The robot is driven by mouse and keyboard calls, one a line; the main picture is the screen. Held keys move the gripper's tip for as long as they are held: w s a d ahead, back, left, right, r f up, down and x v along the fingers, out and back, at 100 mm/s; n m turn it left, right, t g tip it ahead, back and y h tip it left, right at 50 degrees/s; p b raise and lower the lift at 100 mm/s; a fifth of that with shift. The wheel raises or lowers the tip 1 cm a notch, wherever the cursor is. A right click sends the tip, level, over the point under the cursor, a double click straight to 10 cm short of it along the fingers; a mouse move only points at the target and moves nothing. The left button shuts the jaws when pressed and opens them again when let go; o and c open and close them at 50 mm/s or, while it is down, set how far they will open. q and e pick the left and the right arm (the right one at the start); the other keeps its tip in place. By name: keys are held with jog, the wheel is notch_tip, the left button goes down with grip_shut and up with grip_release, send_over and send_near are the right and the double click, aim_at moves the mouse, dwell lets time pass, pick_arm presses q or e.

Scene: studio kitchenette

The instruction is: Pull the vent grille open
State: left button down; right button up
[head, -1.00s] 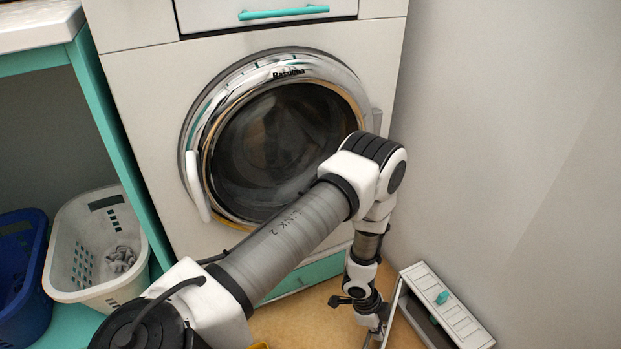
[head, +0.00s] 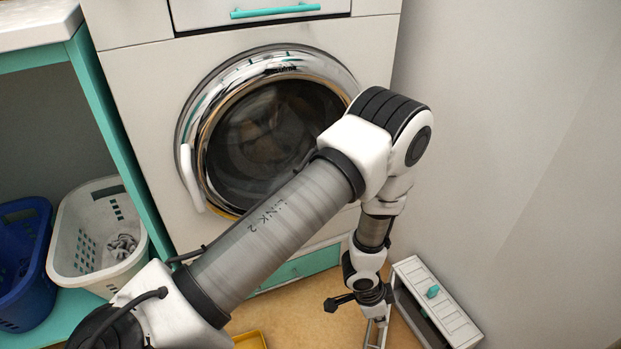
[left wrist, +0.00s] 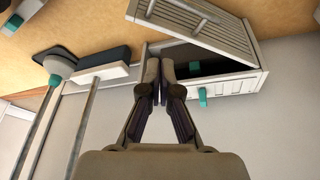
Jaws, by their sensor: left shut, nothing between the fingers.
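The vent grille (left wrist: 190,30) is a pale slatted panel in the left wrist view. It stands swung out at an angle from a low white vent box (left wrist: 235,82), with the dark interior showing between them. In the head view the box (head: 448,315) sits on the floor against the right wall, with a teal knob (head: 432,292) on top. My left gripper (left wrist: 161,75) is shut and empty, with its fingertips beside the opening in the wrist view. In the head view, my left gripper (head: 377,325) is low, left of the box. My right gripper is out of view.
A washing machine (head: 140,90) stands behind my left arm. A white basket (head: 75,265) and a blue basket (head: 35,305) are at left. The wrist view shows a plunger (left wrist: 60,67) and a pole with a flat white head (left wrist: 102,74) near the box.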

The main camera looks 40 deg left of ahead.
pick_arm(q)
jog(key=s+a+r+n+g+y+p, duration=0.1)
jog(key=s+a+r+n+p, duration=0.1)
jog(key=s+r+n+p, duration=0.2)
jog(key=s+a+r+n+g+y+p, duration=0.1)
jog(key=s+a+r+n+p, duration=0.2)
jog(key=s+r+p, duration=0.6)
jog(key=s+n+p, duration=0.1)
jog(key=s+p, duration=0.2)
jog(key=s, duration=0.2)
jog(key=shift+a+r, duration=0.35)
jog(key=w+d+f+m+t+h+b, duration=0.1)
jog(key=w+d+f+m+h+b, duration=0.15)
jog(key=w+f+m+b, duration=1.15)
jog(key=w+d+f+n+b, duration=0.2)
jog(key=f+b, duration=0.4)
jog(key=f, duration=0.4)
jog(key=shift+w+d, duration=0.5)
jog(key=shift+w, duration=0.55)
